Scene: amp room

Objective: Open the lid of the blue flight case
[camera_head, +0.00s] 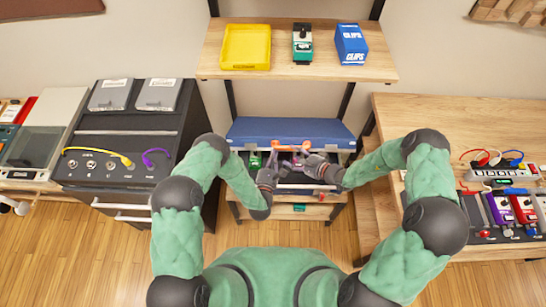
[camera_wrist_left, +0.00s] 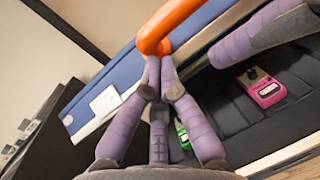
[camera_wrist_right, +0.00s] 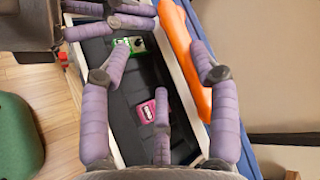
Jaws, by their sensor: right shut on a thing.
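The blue flight case (camera_head: 290,129) stands on the middle shelf of the rack. Its blue lid is raised at the front, and the dark interior shows below it. An orange handle (camera_head: 290,147) runs along the lid's front edge; it also shows in the left wrist view (camera_wrist_left: 172,22) and the right wrist view (camera_wrist_right: 182,50). My left gripper (camera_head: 274,163) has its fingertips together just below the handle, with nothing visible between them. My right gripper (camera_head: 303,156) is shut at the handle's right part; its exact contact is partly hidden.
A green pedal (camera_wrist_right: 135,44) and a pink pedal (camera_wrist_left: 263,87) lie inside the case. The shelf above (camera_head: 300,74) holds a yellow tray (camera_head: 246,46), a green pedal and a blue box (camera_head: 351,45). A black console stands left, a wooden table right.

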